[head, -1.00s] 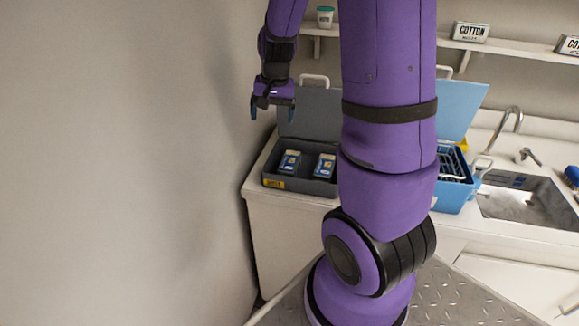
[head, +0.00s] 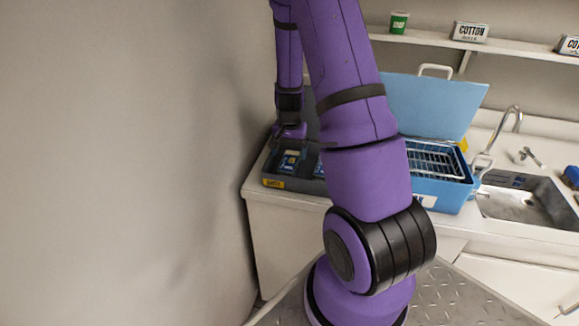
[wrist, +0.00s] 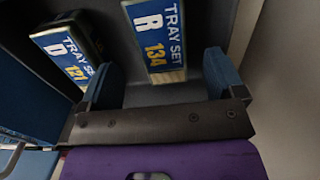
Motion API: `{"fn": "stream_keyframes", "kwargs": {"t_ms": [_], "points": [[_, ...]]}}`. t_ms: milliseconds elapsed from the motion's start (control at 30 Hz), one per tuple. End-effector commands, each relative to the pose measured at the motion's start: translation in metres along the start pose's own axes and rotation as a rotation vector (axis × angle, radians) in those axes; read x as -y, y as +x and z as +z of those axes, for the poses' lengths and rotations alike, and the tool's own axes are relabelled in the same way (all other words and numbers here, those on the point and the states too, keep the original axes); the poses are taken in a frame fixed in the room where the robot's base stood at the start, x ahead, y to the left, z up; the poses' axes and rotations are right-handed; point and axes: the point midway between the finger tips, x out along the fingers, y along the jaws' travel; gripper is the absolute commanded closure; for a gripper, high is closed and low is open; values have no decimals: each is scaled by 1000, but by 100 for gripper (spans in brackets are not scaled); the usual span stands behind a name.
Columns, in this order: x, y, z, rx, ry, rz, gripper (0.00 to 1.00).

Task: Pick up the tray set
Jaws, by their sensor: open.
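Two tray sets with blue, white and yellow labels are in the dark grey case (head: 325,188). The tray set marked R 134 (wrist: 153,38) is at the top middle of the wrist view; in the head view it appears to be the left one (head: 290,161). The tray set marked D (wrist: 65,52) is to its left in the wrist view and mostly hidden behind my arm in the head view. My gripper (wrist: 163,70) is open and points down into the case. Its blue fingers (head: 289,134) stand to either side of the R 134 set's near end.
A blue case (head: 452,196) with a wire rack and raised lid stands to the right, beside a sink (head: 525,205). The wall is close on the left.

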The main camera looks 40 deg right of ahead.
Motion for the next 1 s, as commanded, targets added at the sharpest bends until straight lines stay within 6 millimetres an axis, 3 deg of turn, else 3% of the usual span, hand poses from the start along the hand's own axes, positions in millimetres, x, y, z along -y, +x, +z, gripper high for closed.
{"fn": "stream_keyframes", "kwargs": {"t_ms": [400, 733, 767, 1000], "points": [[1, 46, -6, 1, 2, 1, 12], [2, 52, -6, -1, 0, -1, 12], [2, 52, -6, -1, 0, -1, 14], [2, 52, -5, -1, 0, -1, 69]]}}
